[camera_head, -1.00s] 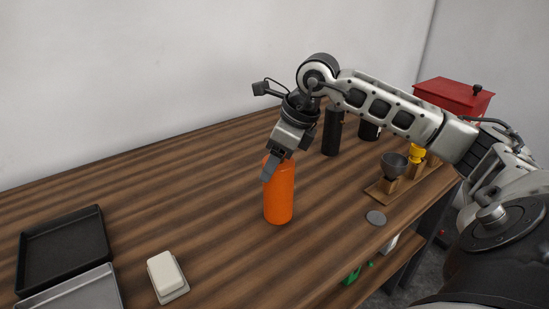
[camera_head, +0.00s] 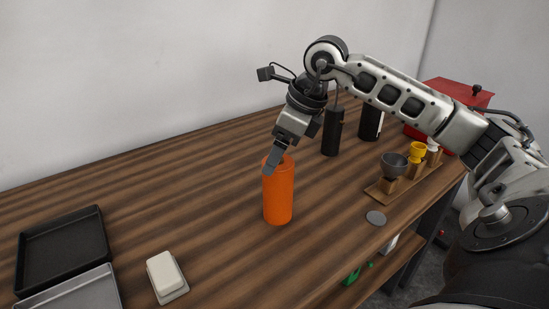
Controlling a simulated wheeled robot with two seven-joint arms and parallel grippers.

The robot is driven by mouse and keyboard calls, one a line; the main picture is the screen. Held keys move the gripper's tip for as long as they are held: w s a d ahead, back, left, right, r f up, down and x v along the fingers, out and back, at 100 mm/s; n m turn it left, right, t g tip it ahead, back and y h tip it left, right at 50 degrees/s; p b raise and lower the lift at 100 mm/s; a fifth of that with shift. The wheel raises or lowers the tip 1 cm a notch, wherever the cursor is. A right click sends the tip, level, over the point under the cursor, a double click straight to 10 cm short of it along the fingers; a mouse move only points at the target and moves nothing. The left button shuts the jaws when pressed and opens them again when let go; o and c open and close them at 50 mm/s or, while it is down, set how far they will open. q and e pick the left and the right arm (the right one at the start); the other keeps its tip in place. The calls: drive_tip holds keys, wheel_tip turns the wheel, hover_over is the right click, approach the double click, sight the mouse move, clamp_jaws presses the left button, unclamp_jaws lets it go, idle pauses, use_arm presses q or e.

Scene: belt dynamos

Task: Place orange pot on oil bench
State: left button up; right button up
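An orange pot (camera_head: 278,195), a tall plain cylinder, stands upright on the brown wooden bench (camera_head: 215,210) near the middle of the view. My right gripper (camera_head: 273,163) points down at the pot's top rim, with a finger in front of the rim. Whether the fingers grip the rim cannot be told, as the other finger is hidden. My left gripper is not in view.
A black tray (camera_head: 62,250) and a grey tray (camera_head: 75,292) lie at left, with a white block (camera_head: 164,272) nearby. Black cylinders (camera_head: 332,132), a grey cup (camera_head: 393,164) on a wooden stand, a grey disc (camera_head: 376,218) and a red box (camera_head: 452,97) are at right.

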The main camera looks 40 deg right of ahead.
drive_tip(key=v, duration=0.9)
idle(0.3)
